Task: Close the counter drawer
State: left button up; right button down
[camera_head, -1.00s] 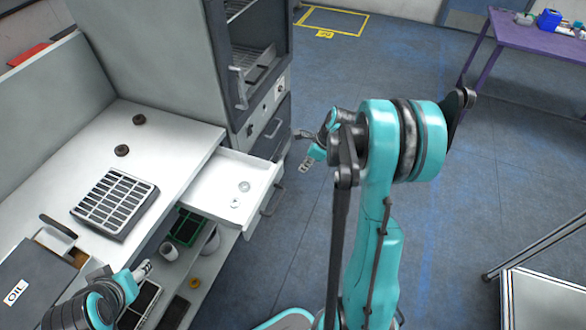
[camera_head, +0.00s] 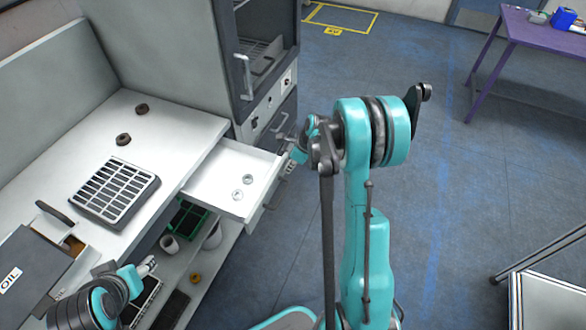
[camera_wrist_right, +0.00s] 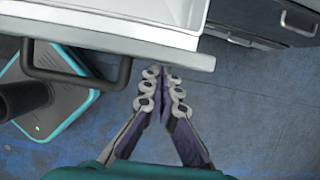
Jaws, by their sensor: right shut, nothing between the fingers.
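The white counter drawer (camera_head: 220,178) stands pulled out from the counter in the head view, with two small metal rings (camera_head: 243,187) inside. In the right wrist view its front panel (camera_wrist_right: 120,40) and dark bar handle (camera_wrist_right: 75,78) cross the top. My right gripper (camera_wrist_right: 163,78) is shut and empty, its fingertips at the lower edge of the front panel, right of the handle. Whether they touch it I cannot tell. In the head view the right gripper (camera_head: 290,165) is beside the drawer front, partly hidden. My left gripper (camera_head: 148,264) is at the lower left, small; its jaws are unclear.
The counter (camera_head: 165,140) carries a grey slotted tray (camera_head: 117,190), two dark rings (camera_head: 123,139) and a box marked OIL (camera_head: 30,262). A shelf with cups and trays lies below. A tall cabinet (camera_head: 190,60) stands behind the drawer. Open floor (camera_head: 440,190) lies right.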

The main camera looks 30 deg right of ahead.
send_near(224, 152)
jog(key=x, duration=0.4)
jog(key=shift+s+d+f, duration=0.3)
jog(key=shift+f, duration=0.3)
jog(key=shift+w+a, duration=0.3)
jog(key=shift+w, duration=0.1)
jog(key=shift+w+a+r, duration=0.1)
